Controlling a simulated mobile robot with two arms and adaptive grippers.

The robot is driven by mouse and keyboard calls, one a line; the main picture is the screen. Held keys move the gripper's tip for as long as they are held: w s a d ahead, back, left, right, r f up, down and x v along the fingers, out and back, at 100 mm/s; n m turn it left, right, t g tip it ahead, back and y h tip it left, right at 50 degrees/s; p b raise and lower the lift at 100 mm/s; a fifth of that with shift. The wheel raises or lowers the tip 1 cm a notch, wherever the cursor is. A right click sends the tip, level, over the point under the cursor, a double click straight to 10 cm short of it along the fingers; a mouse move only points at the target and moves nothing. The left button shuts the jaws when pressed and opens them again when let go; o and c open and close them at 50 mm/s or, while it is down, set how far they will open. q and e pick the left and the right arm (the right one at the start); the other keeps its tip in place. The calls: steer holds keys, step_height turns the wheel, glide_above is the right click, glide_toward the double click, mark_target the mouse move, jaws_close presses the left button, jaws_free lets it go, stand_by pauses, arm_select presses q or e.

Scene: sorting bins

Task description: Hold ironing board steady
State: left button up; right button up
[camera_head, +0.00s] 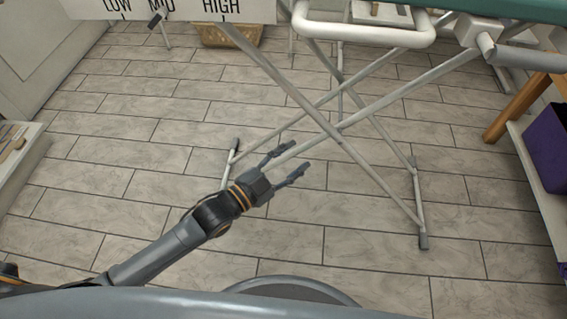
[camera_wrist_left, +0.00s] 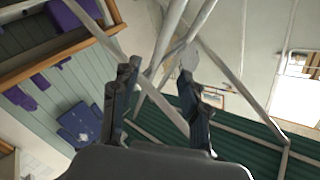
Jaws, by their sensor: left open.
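The ironing board's teal top (camera_head: 535,9) shows only as a strip at the upper right of the head view. Its white crossed legs (camera_head: 292,92) stand on the tiled floor, with dark feet at their ends. My left gripper (camera_head: 299,154) reaches in from the left, fingers spread, in front of the lower legs. A leg tube passes behind its fingers in the picture. In the left wrist view, white crossing tubes (camera_wrist_left: 168,50) show beyond and between the open fingers (camera_wrist_left: 160,72). I cannot tell whether they touch. My right gripper is not in view.
A white board (camera_head: 170,10) marked LOW, MID and HIGH crosses the top left. A wicker basket (camera_head: 230,36) is behind it. A purple bin (camera_head: 546,146) and a wooden leg (camera_head: 515,108) are at the right, a low shelf (camera_head: 18,160) at the left.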

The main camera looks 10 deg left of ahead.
mark_target(321, 138)
arm_select(q)
steer(key=x, duration=1)
steer(key=shift+w+d, duration=0.25)
steer(key=shift+d, duration=0.05)
steer(key=shift+c, duration=0.2)
jaws_close()
